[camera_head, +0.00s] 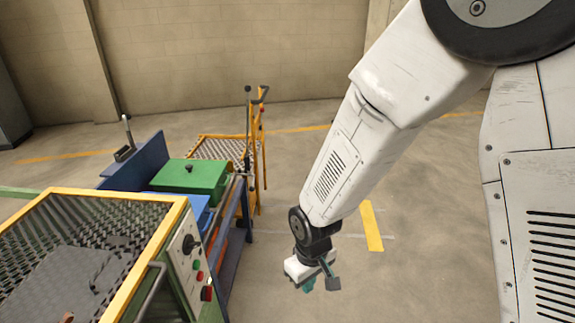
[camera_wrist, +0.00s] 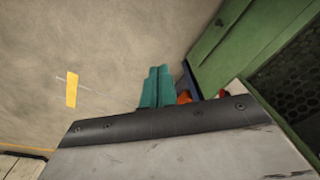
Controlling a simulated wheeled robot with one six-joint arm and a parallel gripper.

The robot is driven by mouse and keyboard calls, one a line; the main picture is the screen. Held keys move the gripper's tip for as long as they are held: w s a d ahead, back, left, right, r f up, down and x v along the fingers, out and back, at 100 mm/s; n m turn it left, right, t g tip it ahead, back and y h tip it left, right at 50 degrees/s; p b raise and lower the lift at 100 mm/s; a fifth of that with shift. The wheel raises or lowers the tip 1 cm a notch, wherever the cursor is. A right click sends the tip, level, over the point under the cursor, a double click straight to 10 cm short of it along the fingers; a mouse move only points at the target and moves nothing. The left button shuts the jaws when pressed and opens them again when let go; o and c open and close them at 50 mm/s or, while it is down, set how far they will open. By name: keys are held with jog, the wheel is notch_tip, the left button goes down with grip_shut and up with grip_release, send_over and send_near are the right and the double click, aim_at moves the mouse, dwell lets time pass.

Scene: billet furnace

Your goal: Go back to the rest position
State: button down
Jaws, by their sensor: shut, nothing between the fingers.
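My gripper (camera_head: 310,284) hangs at the end of my white arm, low over the concrete floor, in the head view. It is right of the machine's control panel and apart from it. In the wrist view, the two teal fingers (camera_wrist: 156,86) lie side by side, shut with nothing between them. The arm reaches down from the upper right of the head view.
A machine with a yellow-edged mesh top (camera_head: 60,193) and a control panel (camera_head: 190,262) stands at the lower left. Behind it are a green box (camera_head: 190,176) and a yellow cart (camera_head: 215,147). The floor (camera_head: 410,220) right of them is clear.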

jog(key=s+d+r+m, duration=0.2)
jog(key=s+d+r, duration=0.3)
jog(key=d+r, duration=0.2)
jog(key=s+d+r+m, duration=0.3)
jog(key=s+d+r, duration=0.3)
jog(key=r, duration=0.6)
jog(key=s+d+r+m+t, duration=0.1)
jog(key=s+d+r+m, duration=0.1)
jog(key=s+d+r, duration=0.3)
jog(key=shift+s+d+r+m, duration=0.25)
jog(key=shift+d+r+m, duration=0.05)
jog(key=shift+d+r, duration=1.7)
jog(key=shift+a+r, duration=0.15)
